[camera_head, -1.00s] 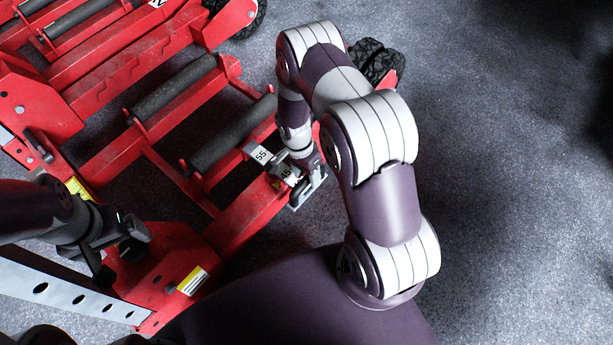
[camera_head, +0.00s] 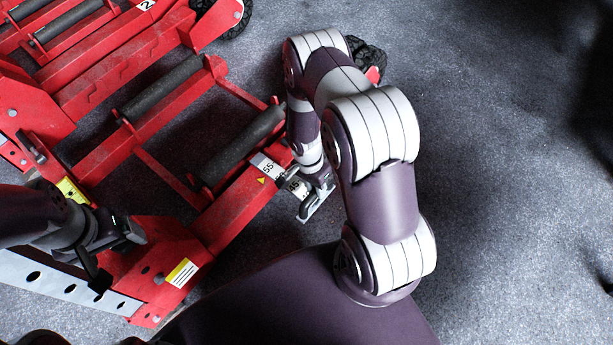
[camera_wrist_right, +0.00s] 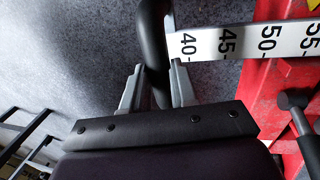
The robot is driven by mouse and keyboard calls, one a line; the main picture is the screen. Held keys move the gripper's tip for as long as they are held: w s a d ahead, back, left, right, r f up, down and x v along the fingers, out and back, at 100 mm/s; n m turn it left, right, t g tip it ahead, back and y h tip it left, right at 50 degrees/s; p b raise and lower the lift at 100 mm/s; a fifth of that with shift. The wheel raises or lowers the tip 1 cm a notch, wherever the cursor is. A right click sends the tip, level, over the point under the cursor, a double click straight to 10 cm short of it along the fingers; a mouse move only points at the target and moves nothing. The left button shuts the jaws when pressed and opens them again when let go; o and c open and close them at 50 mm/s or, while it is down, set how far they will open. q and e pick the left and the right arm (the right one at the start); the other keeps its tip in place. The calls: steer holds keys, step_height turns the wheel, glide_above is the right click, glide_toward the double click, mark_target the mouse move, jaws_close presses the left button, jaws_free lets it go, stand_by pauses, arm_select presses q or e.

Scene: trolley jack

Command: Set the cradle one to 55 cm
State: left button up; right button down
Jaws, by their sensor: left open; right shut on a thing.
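The near red cradle, with two black rollers (camera_head: 240,147), lies left of centre in the head view; the far cradle bears a "2". A white scale strip, partly hidden in the head view, shows 40, 45, 50 and 55 in the right wrist view (camera_wrist_right: 215,44). Its 50 and 55 lie over the red frame (camera_wrist_right: 262,82); 40 and 45 lie outside it. My right gripper (camera_wrist_right: 155,85) is shut on a black upright handle (camera_wrist_right: 153,35) beside the 40 end. My left gripper (camera_head: 118,255) is open above the red frame at lower left.
A black-headed pin or lever (camera_wrist_right: 295,99) stands at the red frame in the right wrist view. A perforated metal bar (camera_head: 60,285) runs along the lower left. A black wheel (camera_head: 366,57) is partly behind my right arm. The grey floor at right is clear.

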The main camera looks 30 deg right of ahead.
steer(key=shift+s+d, duration=0.15)
steer(key=shift+s, duration=0.5)
steer(key=c, duration=0.9)
jaws_free()
steer(key=shift+d, duration=0.1)
step_height(320, 180, up, 12)
steer(key=w+p, duration=0.2)
steer(key=p, duration=0.4)
steer(key=shift+w+a+r, duration=0.15)
steer(key=shift+a+r, duration=0.05)
steer(key=shift+a, duration=0.25)
